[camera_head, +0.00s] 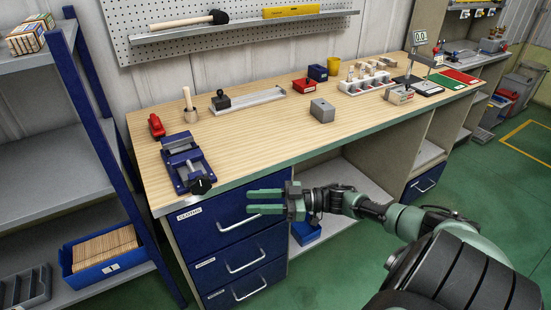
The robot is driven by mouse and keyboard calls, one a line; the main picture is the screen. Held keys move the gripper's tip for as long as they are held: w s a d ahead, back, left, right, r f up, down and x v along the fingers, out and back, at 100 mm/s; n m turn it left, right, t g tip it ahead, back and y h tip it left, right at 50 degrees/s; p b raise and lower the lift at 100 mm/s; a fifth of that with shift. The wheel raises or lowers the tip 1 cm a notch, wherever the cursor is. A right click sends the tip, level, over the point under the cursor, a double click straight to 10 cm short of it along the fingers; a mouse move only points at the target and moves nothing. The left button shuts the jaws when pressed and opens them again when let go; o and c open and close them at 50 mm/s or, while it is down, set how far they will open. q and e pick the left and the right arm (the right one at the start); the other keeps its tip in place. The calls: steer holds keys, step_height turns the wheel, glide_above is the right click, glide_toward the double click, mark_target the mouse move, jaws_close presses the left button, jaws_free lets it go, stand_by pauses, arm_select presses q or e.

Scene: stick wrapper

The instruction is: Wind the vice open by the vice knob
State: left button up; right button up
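The blue vice (184,160) sits on the left part of the wooden workbench, close to its front edge. Its black vice knob (201,185) faces the front, at the bench edge. How far apart the jaws are is too small to tell. My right gripper (249,202) is in front of the bench, to the right of the knob and a little lower in the picture. Its two green fingers point left with a gap between them, empty and apart from the knob. My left gripper is not in view.
The workbench (260,140) holds a red tool (156,125), a wooden-handled tool (188,105), a grey block (322,110) and a white rack (365,84). A blue-framed shelf (88,90) stands close at left.

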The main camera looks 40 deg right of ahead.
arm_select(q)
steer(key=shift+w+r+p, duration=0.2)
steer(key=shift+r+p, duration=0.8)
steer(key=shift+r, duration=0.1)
arm_select(e)
steer(key=d+f+m+t+h, duration=0.2)
steer(key=f+m+h, duration=0.3)
steer(key=f, duration=1)
steer(key=shift+s+d+f+h, duration=0.2)
steer(key=shift+s+d+h, duration=0.35)
steer(key=shift+h, duration=0.95)
steer(key=shift+f, duration=0.1)
steer(key=s+a+f+m+g+h, duration=0.25)
steer(key=s+f, duration=0.55)
steer(key=f, duration=0.4)
steer(key=s+a+f+m+g+h, duration=0.1)
steer(key=s+f+g+h, duration=0.2)
steer(key=s+f, duration=0.7)
steer(key=s+a+f+g, duration=0.2)
steer(key=s+a+f, duration=0.2)
steer(key=s, duration=0.3)
steer(key=s+a+f+g, duration=0.3)
steer(key=s+a+f, duration=0.1)
steer(key=s, duration=0.4)
steer(key=s+a+f+g, duration=0.2)
steer(key=s+a+f, duration=0.2)
steer(key=s, duration=0.4)
steer(key=shift+a+n, duration=0.35)
steer(key=shift+a, duration=0.55)
